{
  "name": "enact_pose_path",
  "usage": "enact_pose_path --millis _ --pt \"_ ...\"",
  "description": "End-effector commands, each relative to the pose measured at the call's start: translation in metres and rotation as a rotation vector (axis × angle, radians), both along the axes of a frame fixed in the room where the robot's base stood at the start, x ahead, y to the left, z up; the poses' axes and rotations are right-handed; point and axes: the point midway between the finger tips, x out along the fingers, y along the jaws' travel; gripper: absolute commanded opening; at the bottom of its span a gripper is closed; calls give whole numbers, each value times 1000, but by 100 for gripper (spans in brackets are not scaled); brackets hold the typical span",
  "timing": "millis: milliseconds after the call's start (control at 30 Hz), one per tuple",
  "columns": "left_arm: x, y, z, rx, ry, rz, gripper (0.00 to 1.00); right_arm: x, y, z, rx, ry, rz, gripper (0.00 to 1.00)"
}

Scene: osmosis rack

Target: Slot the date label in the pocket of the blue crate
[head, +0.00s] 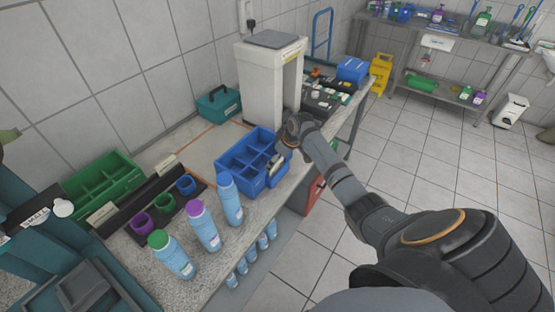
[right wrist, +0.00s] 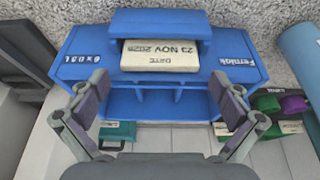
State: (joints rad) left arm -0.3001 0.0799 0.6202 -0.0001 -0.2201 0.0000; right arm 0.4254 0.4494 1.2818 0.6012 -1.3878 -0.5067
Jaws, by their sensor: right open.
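The blue crate (head: 238,155) stands on the speckled bench in the head view. In the right wrist view its front wall (right wrist: 90,62) shows upside down with a raised blue pocket (right wrist: 160,22) in the middle. My left gripper is not in view.
Blue bottles (head: 203,225) stand in front of the crate. A green divided crate (head: 105,188) and coloured cups in a dark holder (head: 164,202) are to the left. A white machine (head: 265,80) and teal box (head: 218,104) stand behind.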

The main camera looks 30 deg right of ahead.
Motion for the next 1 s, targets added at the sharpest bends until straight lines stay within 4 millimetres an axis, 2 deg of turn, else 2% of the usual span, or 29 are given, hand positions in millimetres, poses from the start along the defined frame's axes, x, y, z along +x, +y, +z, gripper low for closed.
enact_pose_path --millis 167,267,700,833,1000 --pt "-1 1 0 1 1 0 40 0 0 0 0 0 0 100" --pt "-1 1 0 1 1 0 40 -2 -2 8 -1 -3 -1 100" --pt "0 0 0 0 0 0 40 -37 -16 95 -4 -1 -1 100" --pt "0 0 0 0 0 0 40 -41 -17 108 -2 -1 0 100" --pt "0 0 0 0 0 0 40 -43 -17 111 0 1 -1 100"
